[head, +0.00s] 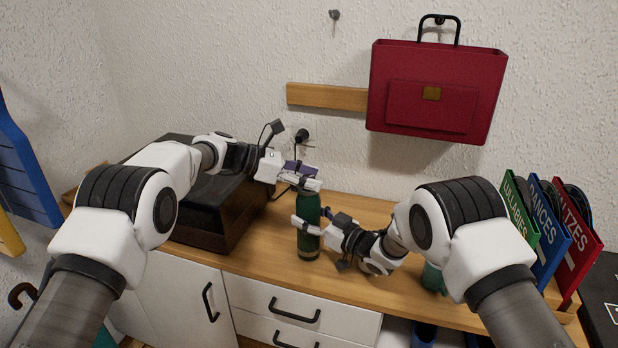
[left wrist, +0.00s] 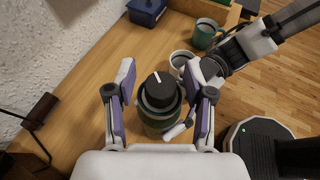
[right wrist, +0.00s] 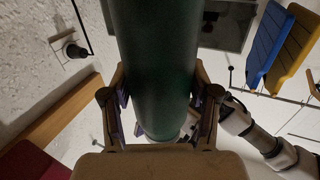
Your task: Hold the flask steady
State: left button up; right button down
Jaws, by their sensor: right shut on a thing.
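The dark green flask (head: 308,228) is upright over the front part of the wooden counter. I cannot tell whether its base touches the wood. My right gripper (head: 310,222) is shut around the flask's body from the right. In the right wrist view the green body (right wrist: 158,60) fills the space between the fingers. My left gripper (head: 308,181) is at the flask's top. In the left wrist view its open fingers stand on either side of the black cap (left wrist: 160,90), which bears a white mark, with gaps between. In the head view the left gripper hides the cap.
A dark box-shaped case (head: 215,205) stands on the counter (head: 260,240) to the left. A green mug (head: 433,278) and a white cup (left wrist: 181,60) are near my right arm. Colored record folders (head: 550,225) stand at the right. A red briefcase (head: 430,95) hangs on the wall.

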pick_arm(q)
jog(key=v, duration=1.2)
pick_arm(e)
jog(key=shift+d, duration=0.1)
pick_arm(q)
jog(key=shift+f, duration=0.1)
dwell(0.3)
pick_arm(e)
jog(key=shift+c, duration=1.1)
grip_release()
